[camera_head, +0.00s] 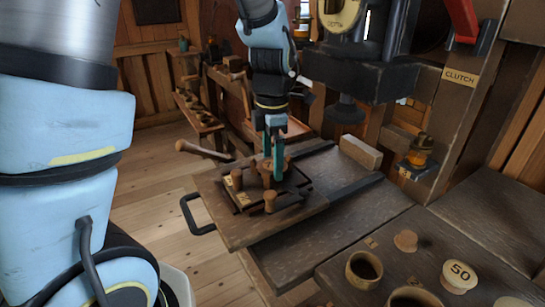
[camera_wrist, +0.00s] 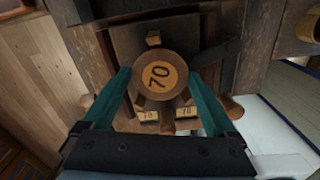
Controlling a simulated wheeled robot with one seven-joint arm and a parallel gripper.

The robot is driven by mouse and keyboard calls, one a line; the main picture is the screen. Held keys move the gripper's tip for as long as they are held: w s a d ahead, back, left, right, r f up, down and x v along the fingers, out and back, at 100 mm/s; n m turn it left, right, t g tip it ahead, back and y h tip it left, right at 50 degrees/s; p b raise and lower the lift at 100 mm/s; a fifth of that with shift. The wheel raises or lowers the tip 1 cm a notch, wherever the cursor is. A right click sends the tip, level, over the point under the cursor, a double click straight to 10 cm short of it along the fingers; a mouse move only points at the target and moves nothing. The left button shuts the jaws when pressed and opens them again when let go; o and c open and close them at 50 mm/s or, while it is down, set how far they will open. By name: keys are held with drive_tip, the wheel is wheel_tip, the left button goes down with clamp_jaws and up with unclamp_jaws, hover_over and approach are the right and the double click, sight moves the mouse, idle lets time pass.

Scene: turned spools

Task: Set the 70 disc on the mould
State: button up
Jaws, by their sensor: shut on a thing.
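The 70 disc (camera_wrist: 157,77) is round, with a tan face, a dark rim and a black 70. It sits between the teal fingers of my gripper (camera_wrist: 158,74), which is shut on it. In the head view my gripper (camera_head: 276,160) points down over the mould (camera_head: 240,200), a dark plate with wooden pegs standing around it. In the wrist view the disc covers the mould's middle, and small labels reading 70 show at its near edge. I cannot tell whether the disc touches the mould.
The mould lies on a sliding wooden board (camera_head: 215,202) with a black handle (camera_head: 190,213). A dark press head (camera_head: 347,108) hangs behind to the right. A pale block (camera_head: 361,153) stands nearby. A 50 disc (camera_head: 459,275) and cups (camera_head: 364,269) are on the front right bench.

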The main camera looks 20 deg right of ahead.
sight(272, 165)
drive_tip(key=o, duration=1)
drive_tip(key=shift+f, duration=0.15)
drive_tip(key=shift+c, duration=0.2)
wheel_tip(272, 165, up, 13)
drive_tip(key=b, duration=0.2)
drive_tip(key=a+f+m, duration=0.4)
drive_tip(key=a+m, duration=0.2)
drive_tip(key=a, duration=0.2)
drive_tip(key=a+f+m+t, duration=0.1)
drive_tip(key=a+f+m, duration=0.3)
drive_tip(key=a, duration=0.5)
drive_tip(key=w+a+f+m, duration=0.1)
drive_tip(key=a+f+m, duration=0.4)
drive_tip(key=a+m, duration=0.3)
drive_tip(key=shift+a+m+t, duration=0.2)
drive_tip(key=shift+m+t, duration=0.1)
drive_tip(key=shift+w, duration=0.15)
